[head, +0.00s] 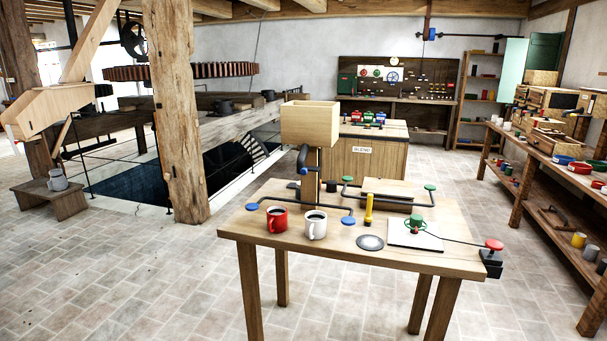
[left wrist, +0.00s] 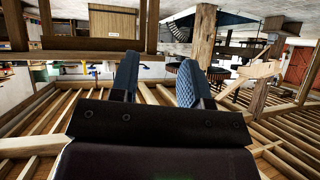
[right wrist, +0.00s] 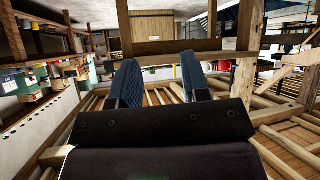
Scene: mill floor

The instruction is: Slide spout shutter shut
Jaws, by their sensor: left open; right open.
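A pale wooden hopper box (head: 310,124) stands on a brown upright spout post (head: 311,185) at the back of the near table. A dark blue handle (head: 303,158) shows on the post's side below the box. It may belong to the shutter, but I cannot tell how far open it is. My grippers do not show in the head view. In the left wrist view my left gripper (left wrist: 158,68) is open and empty. In the right wrist view my right gripper (right wrist: 160,66) is open and empty. Neither is near the spout post.
The near table (head: 380,262) holds a red mug (head: 277,218), a white mug (head: 316,225), a yellow cylinder (head: 368,209), dark rods with coloured knobs and a red-knobbed lever (head: 494,245). A timber post (head: 178,110) stands left. The floor before the table is clear.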

